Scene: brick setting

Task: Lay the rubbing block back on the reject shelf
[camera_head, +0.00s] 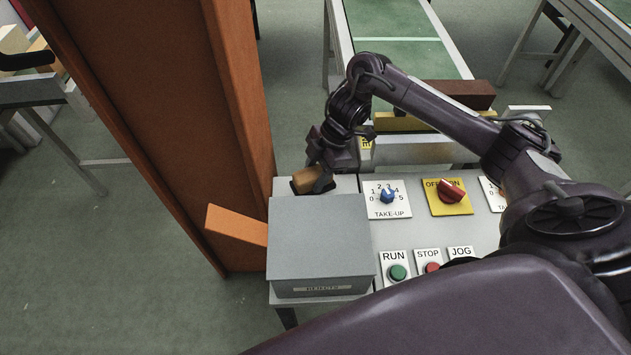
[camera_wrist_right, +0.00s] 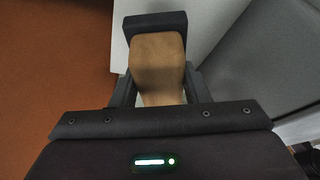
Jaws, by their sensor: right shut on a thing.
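The rubbing block (camera_head: 306,180) is a small tan-brown block behind the grey reject unit. It also shows in the right wrist view (camera_wrist_right: 158,62), between the dark fingers. My right gripper (camera_head: 318,184) is shut on it. The grey box-like reject unit (camera_head: 320,235) carries a label that seems to read "REJECTS" on its near edge. The inside of the reject unit is hidden. My left gripper is not in view.
An orange-brown post (camera_head: 165,120) rises close at left, with an orange flap (camera_head: 237,225) sticking out towards the reject unit. The control panel with the TAKE-UP knob (camera_head: 388,195), red switch (camera_head: 451,191) and RUN button (camera_head: 398,271) lies right. A green-topped conveyor (camera_head: 400,60) runs behind.

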